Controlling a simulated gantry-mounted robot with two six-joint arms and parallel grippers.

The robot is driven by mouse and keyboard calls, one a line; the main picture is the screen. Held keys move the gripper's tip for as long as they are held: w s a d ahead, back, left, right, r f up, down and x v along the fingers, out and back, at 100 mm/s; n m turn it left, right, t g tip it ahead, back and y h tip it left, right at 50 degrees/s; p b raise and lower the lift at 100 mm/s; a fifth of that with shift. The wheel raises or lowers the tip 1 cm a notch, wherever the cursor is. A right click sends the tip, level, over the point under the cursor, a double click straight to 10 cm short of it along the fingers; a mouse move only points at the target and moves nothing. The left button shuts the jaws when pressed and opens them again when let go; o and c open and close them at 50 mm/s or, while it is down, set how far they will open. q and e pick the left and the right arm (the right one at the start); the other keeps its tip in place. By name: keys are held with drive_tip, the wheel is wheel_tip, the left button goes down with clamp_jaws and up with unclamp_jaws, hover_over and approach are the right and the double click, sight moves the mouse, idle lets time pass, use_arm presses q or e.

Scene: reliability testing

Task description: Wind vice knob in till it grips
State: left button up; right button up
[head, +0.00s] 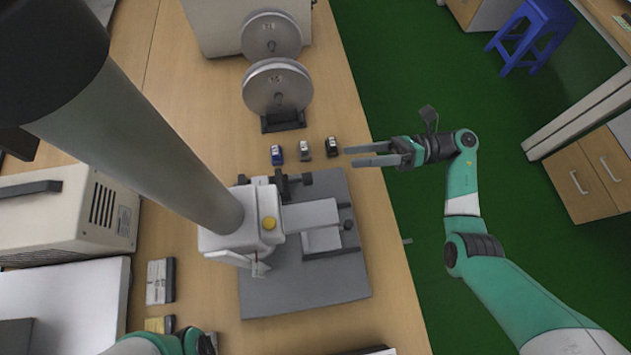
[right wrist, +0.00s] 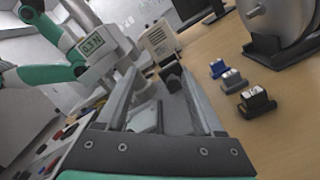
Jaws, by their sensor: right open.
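The vice (head: 310,225) is a grey block with dark parts, lying flat on a dark grey base plate (head: 300,290) under the tester's white head (head: 243,228). A dark round knob (head: 306,178) sticks out at the vice's back end; a dark bar with a small end piece (head: 348,226) is on its right side. My right gripper (head: 348,156) is open and empty, above the table's right edge, right of and apart from the knob. In the right wrist view, a dark piece (right wrist: 172,83) shows between its fingers. My left gripper's fingers are not visible.
Blue (head: 277,155), grey (head: 305,149) and black (head: 333,147) small blocks stand left of my right fingertips. A stand with a grey disc (head: 277,88) is behind them. A beige instrument box (head: 65,215) stands left.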

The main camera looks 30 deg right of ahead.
sight(301, 180)
drive_tip(key=shift+m, duration=0.4)
drive_tip(key=f, duration=0.2)
drive_tip(key=s+d+f+b, duration=0.1)
drive_tip(key=f, duration=0.3)
drive_tip(key=shift+s+d+f+b, duration=0.15)
drive_tip(key=shift+s+f+b, duration=0.2)
drive_tip(key=shift+f, duration=0.05)
drive_tip(key=shift+r, duration=0.1)
drive_tip(key=shift+w+a, duration=0.15)
drive_tip(key=shift+a, duration=0.1)
drive_tip(key=x, duration=1.1)
drive_tip(key=shift+b, duration=0.35)
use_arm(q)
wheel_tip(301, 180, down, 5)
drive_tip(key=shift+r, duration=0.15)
use_arm(e)
clamp_jaws()
